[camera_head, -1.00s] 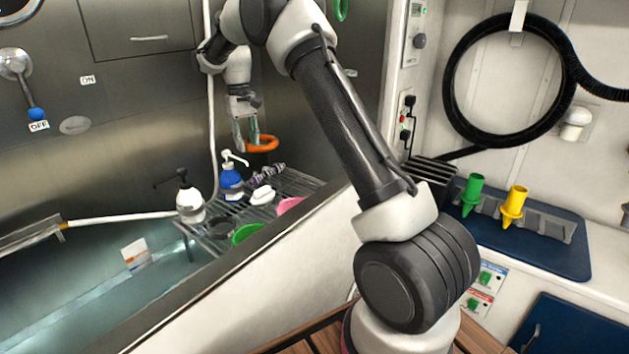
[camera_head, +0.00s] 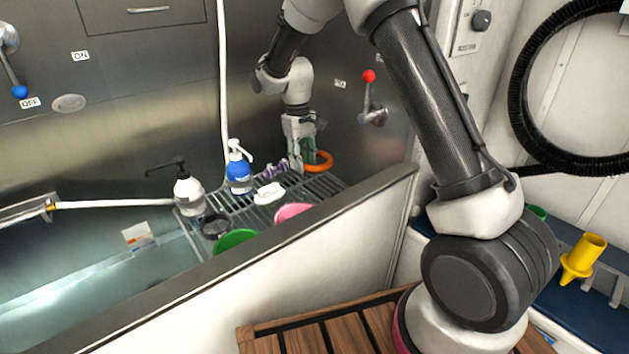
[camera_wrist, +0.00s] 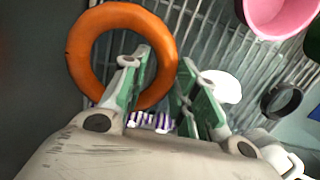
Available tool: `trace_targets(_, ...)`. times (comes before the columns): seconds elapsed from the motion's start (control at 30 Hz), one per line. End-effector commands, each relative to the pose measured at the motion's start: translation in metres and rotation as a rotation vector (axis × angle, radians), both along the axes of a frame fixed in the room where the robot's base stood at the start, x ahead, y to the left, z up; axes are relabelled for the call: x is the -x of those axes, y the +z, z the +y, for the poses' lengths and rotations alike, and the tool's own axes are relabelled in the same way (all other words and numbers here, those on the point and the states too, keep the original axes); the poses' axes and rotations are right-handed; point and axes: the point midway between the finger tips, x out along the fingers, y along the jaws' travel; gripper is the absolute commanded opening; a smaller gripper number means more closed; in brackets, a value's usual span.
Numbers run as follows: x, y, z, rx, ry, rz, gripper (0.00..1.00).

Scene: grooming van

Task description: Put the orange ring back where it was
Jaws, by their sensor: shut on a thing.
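The orange ring (camera_head: 326,165) is at my gripper (camera_head: 303,162), over the right back part of the wire rack (camera_head: 335,187). In the wrist view the orange ring (camera_wrist: 84,38) is seen nearly face-on, and my gripper (camera_wrist: 172,68) has the ring's near rim between its green-padded fingers. The jaws are shut on that rim. The rack's bars show beyond the ring. I cannot tell whether the ring touches the rack.
A red-knobbed lever (camera_head: 369,78) is on the wall.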

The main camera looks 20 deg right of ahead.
Motion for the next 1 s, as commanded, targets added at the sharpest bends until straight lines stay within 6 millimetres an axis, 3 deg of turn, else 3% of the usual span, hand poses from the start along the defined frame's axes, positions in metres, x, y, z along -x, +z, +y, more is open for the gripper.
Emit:
trace_targets(0.1,0.0,-0.024,0.0,0.0,0.0,0.001,0.05)
trace_targets(0.5,0.0,-0.07,0.0,0.001,-0.001,0.002,0.05)
trace_targets(0.87,-0.001,-0.076,0.0,0.0,-0.001,0.0,0.05)
trace_targets(0.9,-0.001,-0.077,0.0,0.0,-0.001,0.0,0.32)
trace_targets(1.0,-0.001,-0.077,0.0,0.0,-0.001,-0.001,0.5)
